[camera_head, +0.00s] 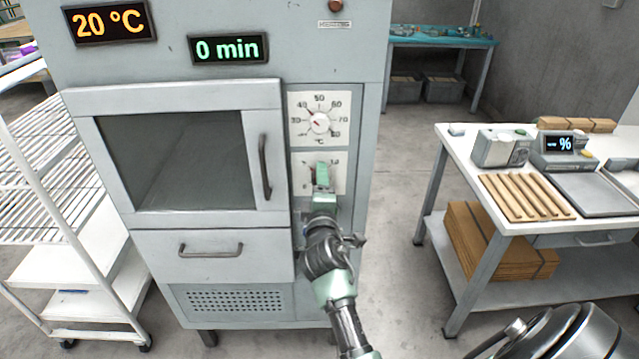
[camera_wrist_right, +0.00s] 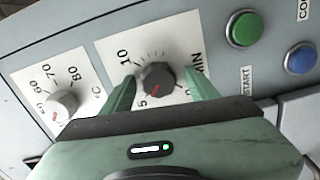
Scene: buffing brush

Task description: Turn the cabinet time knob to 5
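The cabinet (camera_head: 225,20) stands in front of me, with its time display (camera_head: 228,48) reading 0 min. The time knob (camera_wrist_right: 157,78) is dark with a red mark, on a white dial plate marked 10 and MIN in the right wrist view. My right gripper (camera_wrist_right: 160,88) is at this knob, its green fingers apart on either side of it. I cannot tell whether the fingers touch it. In the head view my right gripper (camera_head: 322,178) covers most of the time dial plate (camera_head: 338,160). My left gripper is not in view.
The white temperature knob (camera_head: 319,122) sits above the time dial. A green button (camera_wrist_right: 244,28) and a blue button (camera_wrist_right: 300,58) lie beside it in the wrist view. The door handle (camera_head: 265,167) is close left of my right arm. A wire rack (camera_head: 55,150) stands left, a workbench (camera_head: 470,160) right.

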